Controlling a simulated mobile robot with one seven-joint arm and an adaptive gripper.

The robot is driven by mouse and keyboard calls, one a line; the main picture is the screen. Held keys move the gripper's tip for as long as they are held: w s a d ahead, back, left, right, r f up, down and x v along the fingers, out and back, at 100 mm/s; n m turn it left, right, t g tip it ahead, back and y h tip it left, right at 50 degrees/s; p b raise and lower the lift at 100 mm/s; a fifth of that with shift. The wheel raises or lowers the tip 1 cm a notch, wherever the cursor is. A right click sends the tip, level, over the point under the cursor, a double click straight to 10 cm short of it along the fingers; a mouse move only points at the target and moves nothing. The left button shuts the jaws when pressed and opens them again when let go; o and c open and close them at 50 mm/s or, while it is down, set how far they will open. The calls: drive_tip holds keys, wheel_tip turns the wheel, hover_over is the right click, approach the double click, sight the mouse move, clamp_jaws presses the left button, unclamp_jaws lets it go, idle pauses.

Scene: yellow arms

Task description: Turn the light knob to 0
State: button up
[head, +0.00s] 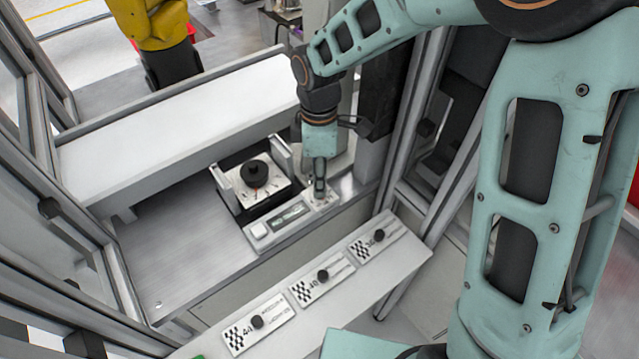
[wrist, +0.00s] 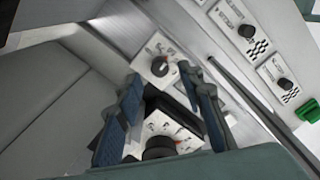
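My gripper (head: 320,186) points down over the right end of the control strip in the head view. In the wrist view its two blue-grey fingers are spread, with the opening (wrist: 161,76) empty. A small dark knob with a red mark (wrist: 160,65) on a white dial plate shows between and beyond the fingertips; I see no contact. In the head view my gripper largely hides this knob, and its white plate (head: 326,204) shows around the fingers. A larger black knob (head: 254,173) stands on a white dial to the left. I cannot read which knob is the light knob or its setting.
The control strip also has a display (head: 290,215) and a white button (head: 259,230). Upright brackets flank the large dial. A front ledge (head: 405,262) carries several black knobs on checkered plates. Metal frame posts (head: 405,110) stand close on the right. The metal bench (head: 165,262) is bare at left.

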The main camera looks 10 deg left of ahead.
drive_tip(key=shift+f, duration=1.7)
clamp_jaws()
